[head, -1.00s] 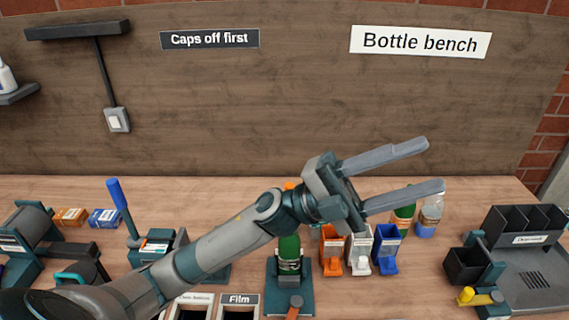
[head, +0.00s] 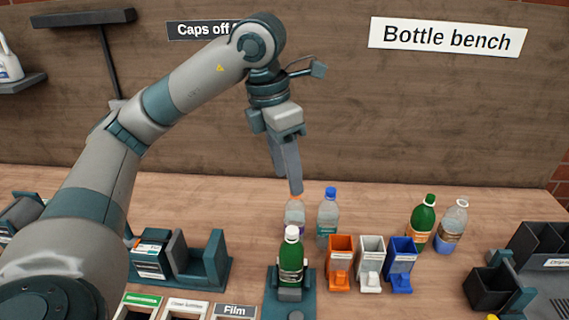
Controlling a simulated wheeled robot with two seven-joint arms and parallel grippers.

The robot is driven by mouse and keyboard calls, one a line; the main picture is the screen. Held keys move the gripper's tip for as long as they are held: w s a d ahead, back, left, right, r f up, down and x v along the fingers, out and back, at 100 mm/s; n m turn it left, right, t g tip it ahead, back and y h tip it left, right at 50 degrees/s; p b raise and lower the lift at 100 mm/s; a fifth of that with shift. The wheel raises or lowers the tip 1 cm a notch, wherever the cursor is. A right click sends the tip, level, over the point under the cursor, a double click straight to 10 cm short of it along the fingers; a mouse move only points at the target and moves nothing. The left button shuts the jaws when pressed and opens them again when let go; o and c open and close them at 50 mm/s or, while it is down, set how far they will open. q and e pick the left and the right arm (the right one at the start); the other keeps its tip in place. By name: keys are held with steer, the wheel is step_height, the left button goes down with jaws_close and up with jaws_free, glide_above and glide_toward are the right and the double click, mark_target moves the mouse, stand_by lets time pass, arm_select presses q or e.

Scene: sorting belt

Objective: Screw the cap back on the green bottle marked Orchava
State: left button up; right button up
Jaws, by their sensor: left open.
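A green bottle (head: 291,263) stands upright in a dark teal holder (head: 305,299) at the front middle. Its top is white; I cannot tell whether that is a cap or a bare neck. Another green bottle (head: 422,227) with a green top stands further back at the right. The labels are too small to read, so I cannot tell which is marked Orchava. My left gripper (head: 289,184) points down with open, empty jaws, seen nearly edge-on, above the bench and higher in the picture than the bottle in the holder. My right gripper is not in view.
Clear bottles with an orange top (head: 294,216) and a blue top (head: 328,217) stand behind the holder. Orange (head: 340,262), white (head: 370,265) and blue (head: 401,264) dispensers sit right of it. Another clear bottle (head: 452,229) stands at the right. A black rack (head: 540,245) is far right.

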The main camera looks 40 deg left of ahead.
arm_select(q)
steer(key=shift+a+r+y, duration=0.15)
steer(key=shift+a+r, duration=0.05)
steer(key=shift+a, duration=0.25)
steer(key=shift+a+r+y, duration=0.15)
steer(key=shift+a, duration=0.3)
steer(key=shift+f, duration=0.2)
steer(key=p, duration=0.4)
glide_toward(292, 230)
steer(key=f, duration=0.5)
steer(key=w+f, duration=0.1)
steer(key=f, duration=0.1)
steer(key=shift+d+f, duration=0.25)
steer(key=shift+f, duration=0.15)
steer(key=c, duration=1.2)
steer(key=shift+o, duration=0.2)
